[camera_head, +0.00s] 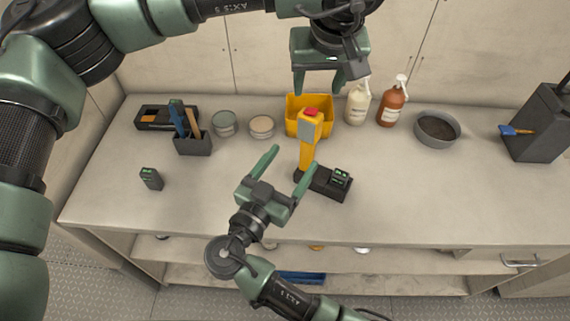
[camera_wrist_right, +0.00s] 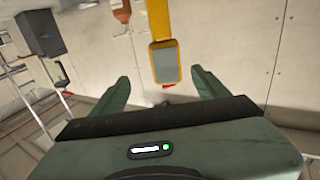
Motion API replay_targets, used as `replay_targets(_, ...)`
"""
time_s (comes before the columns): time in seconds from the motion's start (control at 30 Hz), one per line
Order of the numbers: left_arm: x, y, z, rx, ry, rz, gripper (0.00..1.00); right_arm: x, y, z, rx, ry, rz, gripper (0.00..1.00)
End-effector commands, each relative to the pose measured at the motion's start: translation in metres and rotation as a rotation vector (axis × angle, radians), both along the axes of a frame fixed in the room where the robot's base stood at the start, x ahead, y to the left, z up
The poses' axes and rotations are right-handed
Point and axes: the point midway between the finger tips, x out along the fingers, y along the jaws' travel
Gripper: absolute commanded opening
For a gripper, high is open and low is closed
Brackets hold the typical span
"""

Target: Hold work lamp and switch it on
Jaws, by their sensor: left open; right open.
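The yellow work lamp (camera_head: 305,155) stands upright at the middle of the workbench, with a grey panel and a red part on top. It also shows in the right wrist view (camera_wrist_right: 160,22), lined up with the gap between the fingers. My right gripper (camera_head: 291,162) is open and empty, its fingers pointing at the lamp from the front left; whether they reach around it cannot be told. It shows in the right wrist view (camera_wrist_right: 160,88) too. My left gripper (camera_head: 320,84) is open and empty, pointing down above and behind the lamp.
A black charger base (camera_head: 326,184) with green lights sits at the lamp's foot. A yellow bin (camera_head: 295,112) is behind. A white bottle (camera_head: 357,105), a brown bottle (camera_head: 392,106) and a grey bowl (camera_head: 437,130) stand right. A tool holder (camera_head: 194,146) stands left. The bench's front right is clear.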

Motion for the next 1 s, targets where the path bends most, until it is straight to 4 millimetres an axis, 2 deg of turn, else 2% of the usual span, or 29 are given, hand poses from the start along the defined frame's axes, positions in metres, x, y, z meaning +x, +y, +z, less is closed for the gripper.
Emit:
replay_targets(0.1,0.000,0.000,0.000,0.000,0.000,0.000,0.55,-0.001,0.008,-0.004,0.026,0.028,0.025,0.75)
replay_targets(0.23,0.000,0.000,0.000,0.000,0.000,0.000,0.55,0.008,0.005,-0.005,0.031,0.032,0.029,0.75)
replay_targets(0.7,0.000,0.000,0.000,0.000,0.000,0.000,0.55,0.084,-0.032,-0.004,0.027,0.030,0.027,0.75)
replay_targets(1.0,0.000,0.000,0.000,0.000,0.000,0.000,0.55,0.105,-0.041,-0.004,0.030,0.031,0.029,0.75)
